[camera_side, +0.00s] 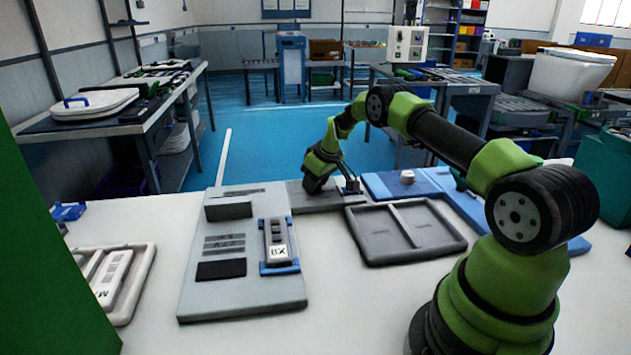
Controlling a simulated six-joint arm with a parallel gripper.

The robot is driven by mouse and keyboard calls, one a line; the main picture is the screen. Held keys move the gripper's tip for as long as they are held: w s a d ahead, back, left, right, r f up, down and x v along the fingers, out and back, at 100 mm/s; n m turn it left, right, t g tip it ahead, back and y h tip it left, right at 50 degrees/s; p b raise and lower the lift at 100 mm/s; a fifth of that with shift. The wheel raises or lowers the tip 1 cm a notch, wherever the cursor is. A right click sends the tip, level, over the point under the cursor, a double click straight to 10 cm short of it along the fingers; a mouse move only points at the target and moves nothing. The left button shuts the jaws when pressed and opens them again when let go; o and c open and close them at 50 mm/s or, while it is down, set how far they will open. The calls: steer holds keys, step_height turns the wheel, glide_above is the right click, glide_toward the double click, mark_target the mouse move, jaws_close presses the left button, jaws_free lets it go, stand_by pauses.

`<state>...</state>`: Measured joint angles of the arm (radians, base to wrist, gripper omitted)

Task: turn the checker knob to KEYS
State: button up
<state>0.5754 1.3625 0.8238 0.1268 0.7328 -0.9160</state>
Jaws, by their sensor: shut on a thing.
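My gripper (351,187) reaches down at the back of the white table, onto a low grey unit (318,197). Its fingers are shut on a small dark part there, which looks like the checker knob. The fingers and the distance hide most of this part, and I cannot read any label or see which way it points. A grey panel (205,293) lies at left of the unit, with dark pads and a blue cradle (280,268) holding a grey remote-like device (276,240).
A grey two-compartment tray (378,256) lies empty right of the panel. A blue plate (380,187) behind it carries a small white round piece (407,176). A tray (127,310) with light devices is at left. A green block (50,250) fills the left edge.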

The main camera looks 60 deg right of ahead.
steer(key=m+h, duration=0.1)
steer(key=m, duration=0.3)
steer(key=shift+a, duration=0.1)
steer(key=m+g+h, duration=0.1)
steer(key=m, duration=0.2)
steer(key=shift+w+m+h, duration=0.1)
steer(key=shift+m+h, duration=0.2)
steer(key=shift+h, duration=0.1)
steer(key=m+g, duration=0.1)
steer(key=m, duration=0.2)
steer(key=shift+m+h, duration=0.3)
steer(key=shift+h, duration=0.1)
steer(key=shift+m+g, duration=0.7)
steer(key=shift+m, duration=1.2)
steer(key=o, duration=0.9)
steer(key=shift+a+r, duration=0.1)
steer(key=shift+r, duration=0.05)
